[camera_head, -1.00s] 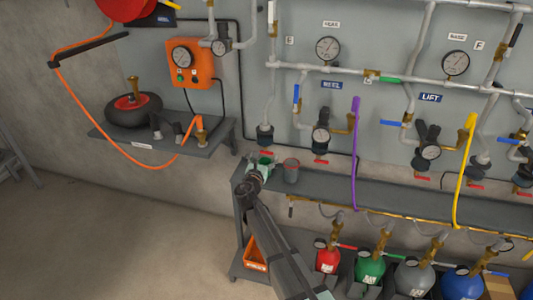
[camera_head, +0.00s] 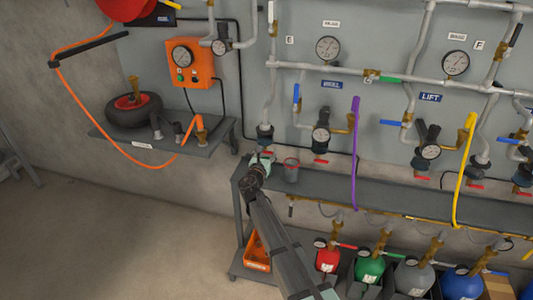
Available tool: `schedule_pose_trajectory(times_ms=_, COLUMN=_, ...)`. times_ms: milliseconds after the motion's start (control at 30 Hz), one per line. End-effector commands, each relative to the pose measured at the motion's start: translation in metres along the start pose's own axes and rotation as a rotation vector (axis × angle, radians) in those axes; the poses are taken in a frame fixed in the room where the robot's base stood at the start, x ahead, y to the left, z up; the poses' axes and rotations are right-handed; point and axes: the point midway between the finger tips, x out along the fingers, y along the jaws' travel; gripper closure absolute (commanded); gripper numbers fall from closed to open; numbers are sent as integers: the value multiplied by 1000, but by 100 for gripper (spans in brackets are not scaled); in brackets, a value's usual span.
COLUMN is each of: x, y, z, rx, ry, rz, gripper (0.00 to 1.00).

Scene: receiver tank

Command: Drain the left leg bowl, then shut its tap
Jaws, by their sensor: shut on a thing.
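The left leg bowl (camera_head: 265,134) is a dark bowl at the foot of the leftmost grey vertical pipe. Its small red tap (camera_head: 267,153) is just beneath it, partly covered by my gripper. My gripper (camera_head: 263,159) reaches up from below and is shut at the tap, with its fingertips on the red handle. The fingers hide much of the handle, so its exact angle is hard to tell. A grey cup with a reddish rim (camera_head: 291,169) stands on the shelf just right of my gripper. No liquid can be made out.
The grey bench shelf (camera_head: 400,198) runs right below the pipes. A purple hose (camera_head: 355,150) and a yellow hose (camera_head: 465,170) hang in front of it. Several gas bottles stand below, with an orange bin (camera_head: 257,252) at left. The floor at left is clear.

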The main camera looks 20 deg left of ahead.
Motion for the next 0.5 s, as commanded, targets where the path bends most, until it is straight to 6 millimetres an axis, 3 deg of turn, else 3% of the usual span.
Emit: schedule_pose_trajectory(times_ms=500, x=1, y=0, z=-1, rx=123, ry=-1, rz=0, gripper=75)
